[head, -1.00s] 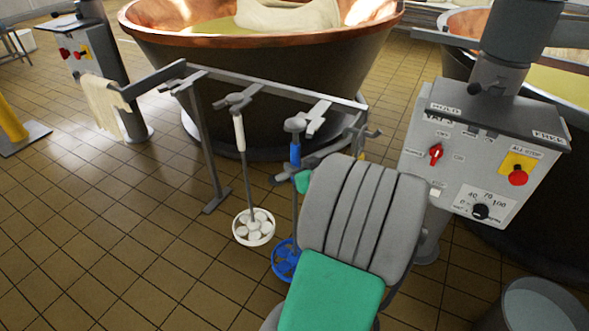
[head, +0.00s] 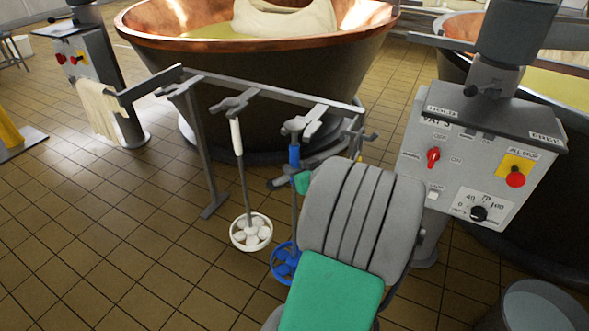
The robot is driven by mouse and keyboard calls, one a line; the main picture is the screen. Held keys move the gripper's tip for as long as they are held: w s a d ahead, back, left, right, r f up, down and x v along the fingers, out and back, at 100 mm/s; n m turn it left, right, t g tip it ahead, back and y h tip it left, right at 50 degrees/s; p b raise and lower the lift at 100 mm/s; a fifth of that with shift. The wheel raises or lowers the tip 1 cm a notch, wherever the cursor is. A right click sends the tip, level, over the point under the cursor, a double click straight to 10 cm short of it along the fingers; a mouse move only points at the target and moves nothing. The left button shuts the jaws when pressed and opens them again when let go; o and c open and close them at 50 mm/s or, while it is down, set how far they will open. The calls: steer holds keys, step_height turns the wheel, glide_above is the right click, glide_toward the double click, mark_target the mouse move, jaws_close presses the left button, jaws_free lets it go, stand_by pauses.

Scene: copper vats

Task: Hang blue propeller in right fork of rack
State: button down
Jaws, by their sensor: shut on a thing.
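The blue propeller hangs nearly upright, with its blue grip (head: 294,156) high on a grey shaft and its blue wheel (head: 285,262) low, partly hidden by my arm. The rack (head: 270,88) is a grey bar with short forks. The propeller's top is at the front end of the right fork (head: 314,118); I cannot tell whether it rests in it. My gripper (head: 287,182) is shut on the blue propeller just below the blue grip, mostly hidden behind my arm. The white propeller (head: 251,232) hangs from the middle fork (head: 232,104).
A large copper vat (head: 260,70) stands behind the rack. A pale cloth (head: 98,110) hangs at the rack's left end. A control box (head: 470,165) stands close to the right, with a bucket (head: 540,305) in front of it.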

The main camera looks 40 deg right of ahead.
steer(key=shift+w+d+r+b, duration=0.1)
steer(key=shift+w+d+b, duration=0.1)
steer(key=shift+d, duration=0.35)
steer(key=shift+w+d+r+b, duration=0.1)
steer(key=shift+w+d+b, duration=0.1)
steer(key=shift+d, duration=0.45)
steer(key=shift+w+d+b, duration=0.25)
steer(key=shift+d+b, duration=0.15)
steer(key=shift+d, duration=0.3)
steer(key=shift+w+d+b, duration=0.25)
steer(key=shift+d+b, duration=0.15)
steer(key=shift+d, duration=0.3)
steer(key=shift+f, duration=0.2)
steer(key=shift+f+b, duration=0.7)
steer(key=shift+b, duration=0.1)
steer(key=shift+w+d+f+b, duration=0.1)
steer(key=shift+d+f+b, duration=0.1)
steer(key=shift+b, duration=0.1)
stand_by(0.6)
